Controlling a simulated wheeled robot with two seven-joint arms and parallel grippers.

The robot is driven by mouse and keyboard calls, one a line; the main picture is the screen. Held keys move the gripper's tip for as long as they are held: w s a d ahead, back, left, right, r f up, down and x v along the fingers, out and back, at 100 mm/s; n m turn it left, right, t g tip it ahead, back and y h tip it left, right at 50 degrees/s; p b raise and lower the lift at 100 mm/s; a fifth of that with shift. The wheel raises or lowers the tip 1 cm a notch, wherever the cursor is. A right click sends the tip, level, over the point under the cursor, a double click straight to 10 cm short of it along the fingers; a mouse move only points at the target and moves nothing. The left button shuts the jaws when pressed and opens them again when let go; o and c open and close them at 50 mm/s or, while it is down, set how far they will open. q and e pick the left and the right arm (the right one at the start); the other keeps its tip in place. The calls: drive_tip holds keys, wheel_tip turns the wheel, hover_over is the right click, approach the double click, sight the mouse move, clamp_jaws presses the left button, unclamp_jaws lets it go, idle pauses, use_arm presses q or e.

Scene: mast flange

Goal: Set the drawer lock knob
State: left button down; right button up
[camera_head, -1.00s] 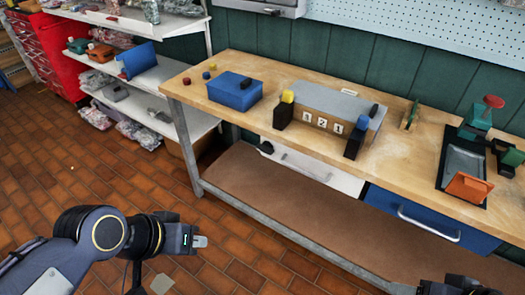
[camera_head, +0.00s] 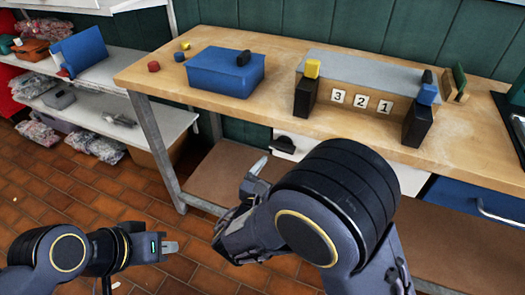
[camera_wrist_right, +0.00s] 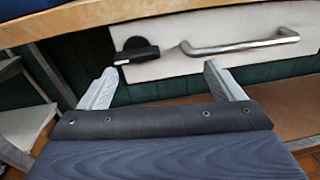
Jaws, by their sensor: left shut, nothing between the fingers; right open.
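The black drawer lock knob (camera_head: 284,143) sits at the left end of the white drawer front (camera_head: 318,150), under the bench top. My left gripper (camera_head: 170,247) is shut and empty, low over the floor. My right arm hides much of the drawer.
On the bench top (camera_head: 250,110) stand a blue box (camera_head: 225,72) and a wooden block (camera_head: 360,95) with 3, 2, 1 tiles between black posts. A blue drawer (camera_head: 470,203) is at right. A shelf (camera_head: 130,110) stands left.

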sight(281, 149)
drive_tip(key=shift+n+t+y, duration=0.6)
drive_tip(key=shift+n, duration=0.2)
drive_tip(key=w, duration=0.7)
drive_tip(key=shift+w+a+f+b, duration=0.3)
drive_tip(key=shift+w+f+b, duration=0.05)
drive_tip(key=shift+b, duration=0.05)
drive_tip(key=c, duration=1)
